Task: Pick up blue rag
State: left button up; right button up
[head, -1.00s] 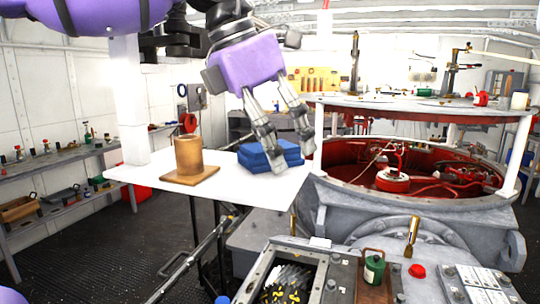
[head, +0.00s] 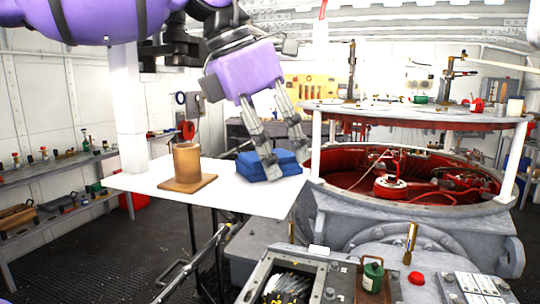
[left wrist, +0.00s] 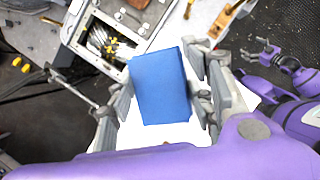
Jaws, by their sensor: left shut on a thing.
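The blue rag (head: 250,168) is a folded stack on the right part of the white table (head: 235,202). My left gripper (head: 286,160) reaches down over it from above, its fingers on the rag's right side in the head view. In the left wrist view the rag (left wrist: 160,88) lies between the two fingers of my left gripper (left wrist: 160,100), which is shut on it. I cannot tell any gap between rag and table. My right gripper (left wrist: 254,51) shows small in the left wrist view, its fingers apart and empty.
A brown cylindrical pot (head: 187,163) stands on a wooden board (head: 188,184) left of the rag. A large round machine with a red interior (head: 350,178) is to the right. A grey bench with a green can (head: 373,275) is in front. Shelves line the left wall.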

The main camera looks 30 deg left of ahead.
pick_arm(q)
jog(key=shift+w+a, duration=0.1)
jog(key=shift+a, duration=0.1)
jog(key=r, duration=0.2)
jog(key=shift+w+a+r, duration=0.1)
jog(key=shift+w+r, duration=0.2)
jog(key=shift+r, duration=0.1)
jog(key=s+a+r, duration=0.1)
jog(key=s+r, duration=0.9)
jog(key=s, duration=0.4)
jog(key=shift+s, duration=0.25)
